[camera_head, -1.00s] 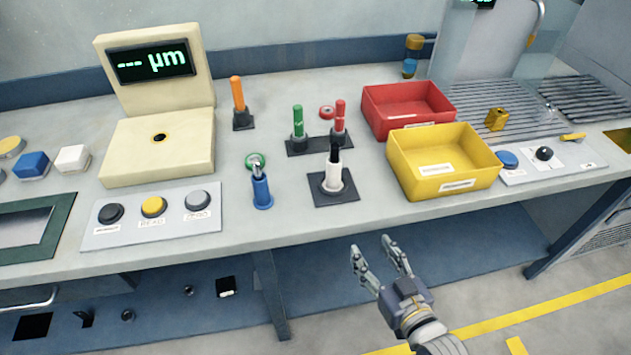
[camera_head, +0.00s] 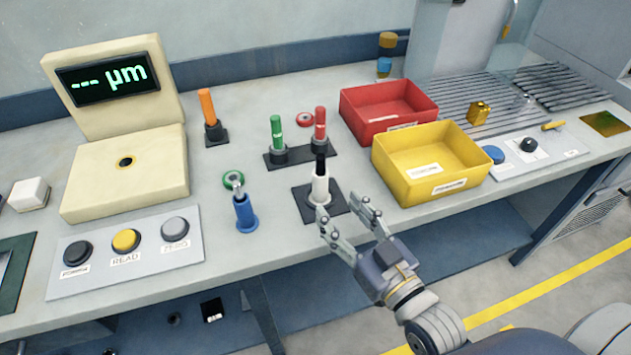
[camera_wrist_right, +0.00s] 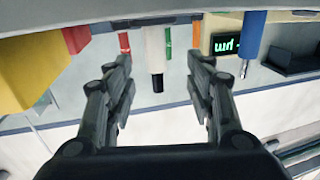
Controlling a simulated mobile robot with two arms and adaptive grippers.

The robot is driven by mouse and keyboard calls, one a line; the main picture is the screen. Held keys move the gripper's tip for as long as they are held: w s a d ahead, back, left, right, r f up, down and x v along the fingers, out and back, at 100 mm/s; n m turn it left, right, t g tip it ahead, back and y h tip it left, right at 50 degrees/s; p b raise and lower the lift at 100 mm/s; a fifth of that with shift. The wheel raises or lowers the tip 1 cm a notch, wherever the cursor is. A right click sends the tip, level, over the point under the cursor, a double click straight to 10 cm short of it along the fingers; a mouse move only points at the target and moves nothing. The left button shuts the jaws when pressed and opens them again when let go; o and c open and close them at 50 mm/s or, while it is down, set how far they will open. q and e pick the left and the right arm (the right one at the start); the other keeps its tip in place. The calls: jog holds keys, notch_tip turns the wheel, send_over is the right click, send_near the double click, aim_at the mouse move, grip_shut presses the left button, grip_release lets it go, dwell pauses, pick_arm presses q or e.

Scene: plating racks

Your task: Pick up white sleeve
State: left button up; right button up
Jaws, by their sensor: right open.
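The white sleeve (camera_head: 319,188) stands upright around a dark post on a black square base (camera_head: 299,200) near the table's front edge. It also shows between my fingers in the right wrist view (camera_wrist_right: 154,45), where the picture is upside down. My right gripper (camera_head: 343,203) is open and empty, just in front of the sleeve and to its right in the head view. Its left fingertip overlaps the sleeve's lower part in the picture; I cannot tell whether they touch. My left gripper is not in view.
A blue sleeve (camera_head: 244,212) stands left of the white one. Green (camera_head: 277,134) and red (camera_head: 320,124) pieces stand on a base behind. A yellow bin (camera_head: 390,172) and red bin (camera_head: 352,117) are to the right. A button panel (camera_head: 100,276) is at left.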

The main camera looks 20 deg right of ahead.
aim_at(325, 188)
jog(key=shift+w+a+r, duration=0.1)
jog(key=shift+w+r, duration=0.1)
jog(key=shift+w, duration=0.35)
jog(key=shift+x, duration=1)
jog(key=shift+w+a+f+p, duration=0.15)
jog(key=shift+w+p, duration=0.15)
jog(key=shift+w, duration=0.6)
jog(key=x, duration=0.3)
jog(key=shift+w+d+f+p, duration=0.2)
jog(key=shift+w+f+p, duration=0.1)
jog(key=shift+p, duration=0.1)
jog(key=shift+w+a+f, duration=0.1)
jog(key=shift+w, duration=0.35)
jog(key=shift+c, duration=0.6)
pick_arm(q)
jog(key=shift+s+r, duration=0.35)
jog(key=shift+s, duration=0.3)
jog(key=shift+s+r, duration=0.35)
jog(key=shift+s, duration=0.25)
pick_arm(e)
jog(key=c, duration=1)
